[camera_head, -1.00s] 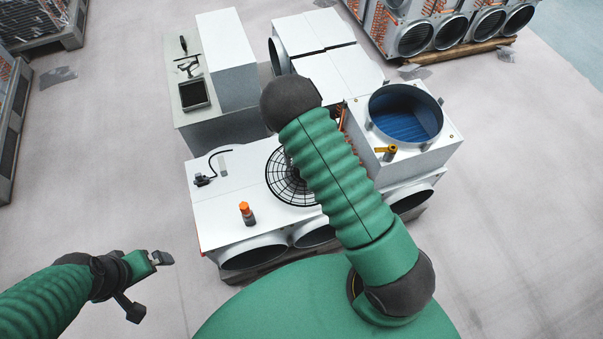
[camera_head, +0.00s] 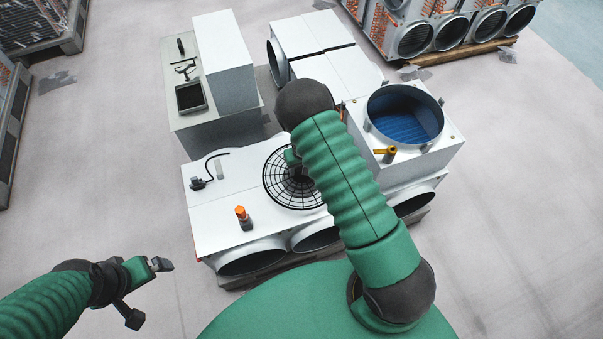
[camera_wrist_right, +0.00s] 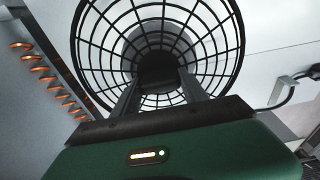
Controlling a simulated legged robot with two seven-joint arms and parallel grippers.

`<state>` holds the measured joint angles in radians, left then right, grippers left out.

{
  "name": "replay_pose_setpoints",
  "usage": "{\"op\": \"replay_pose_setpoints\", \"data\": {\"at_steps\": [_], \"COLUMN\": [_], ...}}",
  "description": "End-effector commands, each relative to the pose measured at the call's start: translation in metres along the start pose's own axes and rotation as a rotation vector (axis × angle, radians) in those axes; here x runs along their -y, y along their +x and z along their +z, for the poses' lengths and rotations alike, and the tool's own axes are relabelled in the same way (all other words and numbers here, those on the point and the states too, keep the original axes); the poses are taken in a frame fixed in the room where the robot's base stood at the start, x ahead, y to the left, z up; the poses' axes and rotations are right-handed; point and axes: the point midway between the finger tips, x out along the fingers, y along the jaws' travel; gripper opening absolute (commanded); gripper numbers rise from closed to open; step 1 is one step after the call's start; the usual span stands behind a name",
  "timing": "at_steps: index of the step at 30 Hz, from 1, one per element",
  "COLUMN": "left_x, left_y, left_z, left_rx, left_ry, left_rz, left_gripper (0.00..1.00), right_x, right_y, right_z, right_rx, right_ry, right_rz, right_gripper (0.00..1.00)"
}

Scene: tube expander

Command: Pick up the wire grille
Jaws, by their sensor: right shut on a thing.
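The wire grille (camera_head: 283,188) is a round black wire guard on the white top of the unit. My right arm covers its right side in the head view. In the right wrist view, the grille (camera_wrist_right: 108,50) fills the upper middle, with a dark hub at its centre. My right gripper (camera_wrist_right: 159,84) has both fingers at that hub and is shut on the grille. In the head view, only a small green part of it shows over the grille. I cannot tell whether the grille is clear of the surface. My left gripper (camera_head: 147,291) is open and empty, over the floor at lower left.
An orange-capped bottle (camera_head: 244,218) and a small black cabled part (camera_head: 199,183) lie left of the grille. A white box with a round blue-lined opening (camera_head: 405,115) stands to the right, with a yellow-topped part (camera_head: 386,153) on it. A grey-topped cabinet (camera_head: 180,70) stands behind.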

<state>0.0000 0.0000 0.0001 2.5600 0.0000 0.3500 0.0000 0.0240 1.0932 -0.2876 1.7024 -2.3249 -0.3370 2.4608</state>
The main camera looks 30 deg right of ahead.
Motion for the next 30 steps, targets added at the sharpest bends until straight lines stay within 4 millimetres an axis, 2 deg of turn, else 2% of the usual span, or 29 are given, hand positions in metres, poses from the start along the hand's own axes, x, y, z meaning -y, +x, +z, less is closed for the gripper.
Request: {"op": "replay_pose_setpoints", "data": {"at_steps": [1,3,15,20,25,30], "left_x": [0.000,0.000,0.000,0.000,0.000,0.000], "left_y": [0.000,0.000,-0.001,-0.008,-0.021,-0.028], "left_z": [0.000,0.000,0.000,-0.002,-0.005,-0.007], "left_rx": [0.000,0.000,0.000,0.000,0.000,0.000], "left_ry": [0.000,0.000,0.000,0.000,0.000,0.000], "left_rz": [0.000,0.000,0.000,0.000,0.000,0.000], "left_gripper": [1.00,1.00,1.00,1.00,1.00,1.00], "right_x": [-0.001,-0.001,-0.001,-0.001,0.000,0.036], "right_y": [0.001,0.001,-0.002,-0.016,-0.042,-0.038], "right_z": [0.001,0.001,0.001,-0.001,-0.005,-0.021], "right_rx": [0.002,0.002,0.002,0.001,0.000,0.002], "right_ry": [0.000,0.001,0.000,0.000,-0.001,-0.008], "right_rz": [0.002,0.002,0.002,0.002,0.001,0.002], "right_gripper": [0.10,0.00,0.00,0.00,0.00,0.00]}}
